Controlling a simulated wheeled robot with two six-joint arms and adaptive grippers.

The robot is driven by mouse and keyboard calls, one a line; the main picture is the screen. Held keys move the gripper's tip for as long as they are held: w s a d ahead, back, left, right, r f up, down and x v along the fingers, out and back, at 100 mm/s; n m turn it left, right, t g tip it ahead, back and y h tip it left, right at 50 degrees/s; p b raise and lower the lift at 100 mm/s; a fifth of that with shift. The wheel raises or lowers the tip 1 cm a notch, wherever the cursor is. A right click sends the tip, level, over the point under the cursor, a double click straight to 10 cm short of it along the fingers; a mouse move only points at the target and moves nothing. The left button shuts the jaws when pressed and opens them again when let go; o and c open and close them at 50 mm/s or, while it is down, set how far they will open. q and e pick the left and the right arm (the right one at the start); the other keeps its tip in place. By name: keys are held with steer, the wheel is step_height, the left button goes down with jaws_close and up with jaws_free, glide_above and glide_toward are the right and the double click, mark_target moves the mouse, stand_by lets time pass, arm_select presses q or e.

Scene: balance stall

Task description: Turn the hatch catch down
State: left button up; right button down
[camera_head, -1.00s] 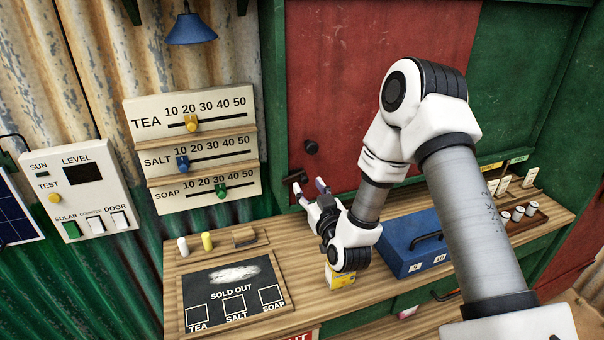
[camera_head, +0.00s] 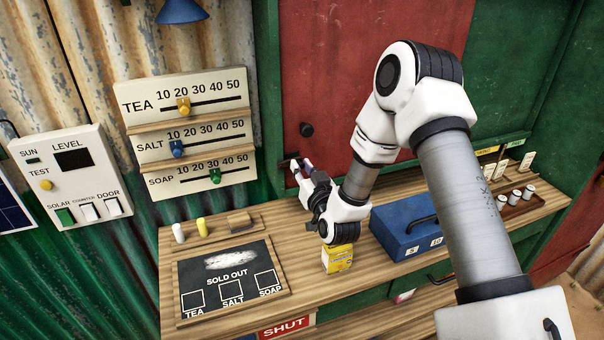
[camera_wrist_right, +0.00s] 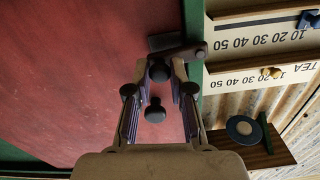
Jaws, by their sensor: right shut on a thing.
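The hatch is a worn red panel (camera_head: 335,60) in a green frame, and it also fills the left of the wrist view (camera_wrist_right: 70,80). The dark hatch catch (camera_head: 289,161) sits at the hatch's lower left edge. In the wrist view the catch (camera_wrist_right: 183,53) is a short bar running crosswise from the green frame over the red panel. My right gripper (camera_head: 300,171) is at the catch. In the wrist view its fingertips (camera_wrist_right: 161,72) are shut on the catch's dark grip and partly hide it. My left gripper is not in view.
A black round knob (camera_head: 306,129) stands out from the hatch above the catch. The wooden counter (camera_head: 310,225) below carries a yellow box (camera_head: 337,258), a blue cash box (camera_head: 400,225) and a sold-out board (camera_head: 228,280). A price board (camera_head: 190,125) hangs on the left.

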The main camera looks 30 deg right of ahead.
steer(key=shift+f+m, duration=0.25)
steer(key=shift+m, duration=0.25)
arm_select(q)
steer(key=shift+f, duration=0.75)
arm_select(e)
steer(key=c, duration=1)
jaws_free()
steer(key=shift+w, duration=0.1)
steer(key=v, duration=1.2)
